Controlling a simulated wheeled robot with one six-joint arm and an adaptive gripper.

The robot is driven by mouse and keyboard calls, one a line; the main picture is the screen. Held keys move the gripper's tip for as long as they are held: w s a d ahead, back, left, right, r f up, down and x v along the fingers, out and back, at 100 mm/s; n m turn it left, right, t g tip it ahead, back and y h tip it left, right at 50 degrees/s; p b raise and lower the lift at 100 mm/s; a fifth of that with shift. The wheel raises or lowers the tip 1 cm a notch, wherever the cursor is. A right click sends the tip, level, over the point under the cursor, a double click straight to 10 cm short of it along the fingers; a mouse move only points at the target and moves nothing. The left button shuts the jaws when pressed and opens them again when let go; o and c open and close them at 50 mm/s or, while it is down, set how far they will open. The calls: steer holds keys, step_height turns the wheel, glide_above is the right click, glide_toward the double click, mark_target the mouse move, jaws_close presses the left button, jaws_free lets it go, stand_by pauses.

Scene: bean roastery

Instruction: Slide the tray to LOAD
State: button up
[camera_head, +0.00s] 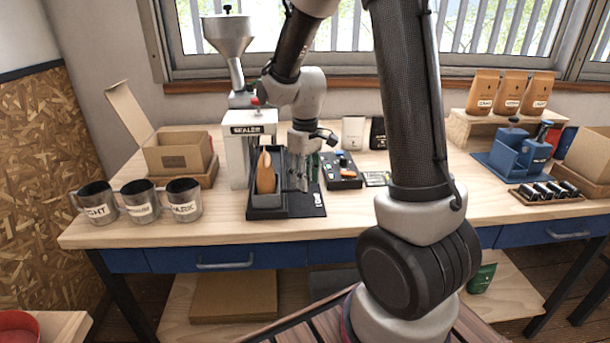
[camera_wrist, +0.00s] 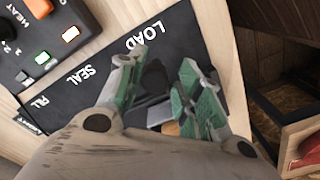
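The black tray (camera_head: 266,213) sits at the front of the table, below the sealer, with a tan pouch (camera_head: 265,172) standing upright in it. A dark track plate (camera_head: 312,207) lies along its right side; in the wrist view this plate (camera_wrist: 185,35) bears the words LOAD and SEAL and a partly hidden third label. My gripper (camera_head: 301,186) points down just right of the pouch. In the wrist view its green-padded fingers (camera_wrist: 163,72) are apart, near LOAD, with a dark shape between them. I cannot tell whether they touch the tray.
The sealer (camera_head: 240,150) stands behind left. A control box (camera_head: 341,172) with lit switches is close on the right; it also shows in the wrist view (camera_wrist: 45,35). Several labelled metal mugs (camera_head: 140,203) stand left, and a cardboard box (camera_head: 176,153) behind them. The table front right of the track is bare.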

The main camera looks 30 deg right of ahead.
steer(key=shift+o, duration=0.6)
steer(key=shift+w+r, duration=0.1)
steer(key=shift+r, duration=0.1)
step_height(320, 180, up, 12)
steer(key=shift+f, duration=0.2)
